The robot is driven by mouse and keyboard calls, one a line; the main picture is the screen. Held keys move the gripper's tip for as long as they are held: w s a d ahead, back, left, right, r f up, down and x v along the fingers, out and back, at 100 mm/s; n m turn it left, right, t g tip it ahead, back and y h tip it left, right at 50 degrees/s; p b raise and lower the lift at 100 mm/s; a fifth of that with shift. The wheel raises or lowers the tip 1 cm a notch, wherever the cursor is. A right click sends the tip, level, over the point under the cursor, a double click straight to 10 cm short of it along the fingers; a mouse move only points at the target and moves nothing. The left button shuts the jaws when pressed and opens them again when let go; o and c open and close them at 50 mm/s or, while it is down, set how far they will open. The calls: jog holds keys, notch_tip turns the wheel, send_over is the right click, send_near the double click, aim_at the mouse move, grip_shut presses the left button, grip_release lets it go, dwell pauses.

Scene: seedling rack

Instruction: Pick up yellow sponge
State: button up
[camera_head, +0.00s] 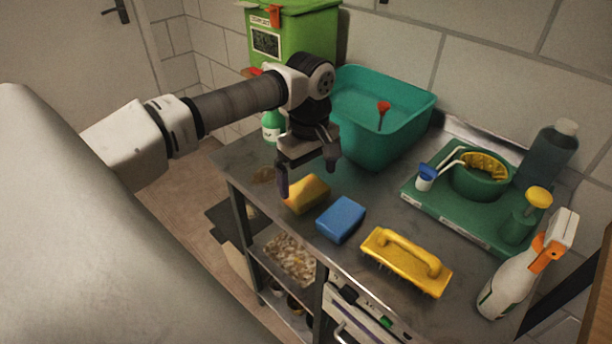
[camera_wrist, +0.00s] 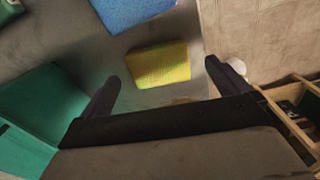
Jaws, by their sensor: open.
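The yellow sponge (camera_head: 307,194) lies on the grey metal bench, near its front edge. My gripper (camera_head: 308,178) hangs above it with the fingers pointing down, apart and empty. One finger overlaps the sponge's left side in the head view. In the wrist view the yellow sponge (camera_wrist: 160,65) lies beyond the fingertips, between their lines. My gripper (camera_wrist: 162,72) is open there, and nothing is between its fingers.
A blue sponge (camera_head: 341,219) lies just right of the yellow one. A teal tub (camera_head: 385,140) stands behind. A green tray (camera_head: 425,205) with bottles is at the right. The bench's front edge is close.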

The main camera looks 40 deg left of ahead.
aim_at(308, 191)
jog(key=f+b, duration=0.2)
jog(key=f, duration=0.1)
jog(key=f+b, duration=0.1)
jog(key=f, duration=0.1)
jog(key=shift+w+a+f, duration=0.1)
jog(key=shift+w+a, duration=0.2)
jog(key=c, duration=0.8)
